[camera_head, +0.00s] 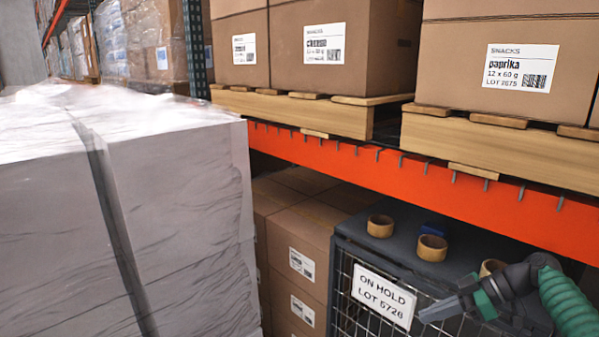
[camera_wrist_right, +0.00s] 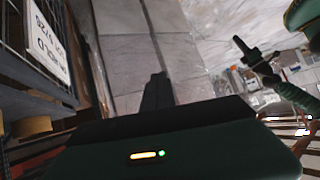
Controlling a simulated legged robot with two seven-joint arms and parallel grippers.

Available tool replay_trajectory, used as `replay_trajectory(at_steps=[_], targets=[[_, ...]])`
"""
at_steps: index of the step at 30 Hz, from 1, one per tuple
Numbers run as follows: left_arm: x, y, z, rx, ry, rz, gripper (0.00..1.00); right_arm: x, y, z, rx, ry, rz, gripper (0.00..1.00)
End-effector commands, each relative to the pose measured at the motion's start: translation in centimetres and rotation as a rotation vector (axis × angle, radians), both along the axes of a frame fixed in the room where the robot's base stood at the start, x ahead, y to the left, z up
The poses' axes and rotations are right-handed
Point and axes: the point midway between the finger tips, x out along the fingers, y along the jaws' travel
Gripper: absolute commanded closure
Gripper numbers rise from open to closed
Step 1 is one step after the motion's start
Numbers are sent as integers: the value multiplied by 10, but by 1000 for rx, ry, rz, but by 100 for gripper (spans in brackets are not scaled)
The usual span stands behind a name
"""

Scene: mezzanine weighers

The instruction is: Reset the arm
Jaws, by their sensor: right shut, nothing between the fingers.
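My right arm comes in from the right in the head view, with a green ribbed sleeve. Its gripper (camera_head: 432,312) is shut and empty, in front of the dark cage's upper edge and just right of the "ON HOLD" sign. In the right wrist view the shut fingers (camera_wrist_right: 157,88) point up the picture, with nothing between them. My left gripper (camera_wrist_right: 242,45) shows small in the right wrist view at upper right, on an arm with a green sleeve; whether it is open is unclear. It is outside the head view.
A dark mesh-fronted cage (camera_head: 345,270) bears an "ON HOLD LOT 5726" sign (camera_head: 383,297), tan rings (camera_head: 431,248) and a blue item (camera_head: 433,229). An orange rack beam (camera_head: 400,172) runs above, under pallets of snack cartons (camera_head: 520,75). A wrapped pallet load (camera_head: 180,210) fills the left.

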Motion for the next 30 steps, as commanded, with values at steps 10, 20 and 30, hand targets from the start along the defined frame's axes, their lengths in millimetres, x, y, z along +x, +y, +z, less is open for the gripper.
replay_trajectory(at_steps=[10,20,30], targets=[[0,0,-29,0,0,0,100,-48,203,-133,-499,373,-53,100],[0,0,-57,0,0,0,100,-200,153,-224,-656,516,-878,100],[0,0,-59,0,0,0,100,-235,135,-230,-529,542,-1124,100]])
